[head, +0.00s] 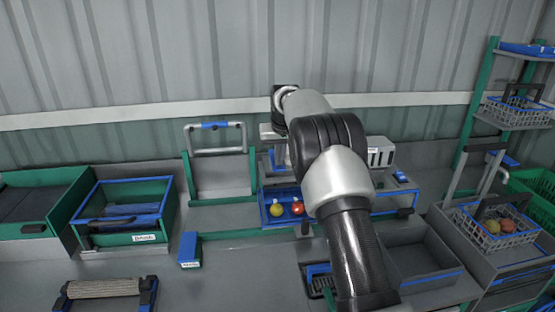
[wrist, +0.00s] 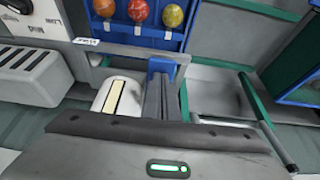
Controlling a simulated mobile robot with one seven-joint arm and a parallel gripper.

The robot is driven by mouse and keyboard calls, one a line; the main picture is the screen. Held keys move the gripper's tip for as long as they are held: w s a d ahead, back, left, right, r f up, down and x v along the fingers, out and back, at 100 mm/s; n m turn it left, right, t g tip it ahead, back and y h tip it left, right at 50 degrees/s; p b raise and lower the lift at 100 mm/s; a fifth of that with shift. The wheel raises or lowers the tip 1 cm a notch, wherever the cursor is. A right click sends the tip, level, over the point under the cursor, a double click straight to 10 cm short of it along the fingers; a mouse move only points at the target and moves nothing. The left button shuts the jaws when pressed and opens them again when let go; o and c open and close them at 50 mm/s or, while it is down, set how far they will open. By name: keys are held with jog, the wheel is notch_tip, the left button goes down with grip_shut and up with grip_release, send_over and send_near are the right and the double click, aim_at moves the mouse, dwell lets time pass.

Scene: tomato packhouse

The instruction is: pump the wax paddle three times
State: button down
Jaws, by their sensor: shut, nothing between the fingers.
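In the wrist view my gripper (wrist: 158,84) is shut and empty, its narrow grey fingers side by side. A blue upright piece (wrist: 161,65) stands right at the fingertips; it looks like the wax paddle, but I cannot tell whether the fingers touch it. A grey bar with a small white label (wrist: 86,41) runs just beyond it. In the head view my arm hides most of the paddle area and the fingertips.
A blue tray (head: 267,219) holds several coloured fruits. A frame with a blue-gripped bar (head: 215,125) stands left of my arm. A blue-rimmed green bin (head: 124,188) is further left. A grey open bin (head: 420,250) and wire baskets (head: 500,238) are on the right.

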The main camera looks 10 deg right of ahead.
jog(key=shift+f+b, duration=0.75)
jog(key=shift+f, duration=0.85)
jog(key=shift+r, duration=0.15)
notch_tip(320, 180, up, 3)
jog(key=p, duration=0.3)
jog(key=shift+r, duration=0.15)
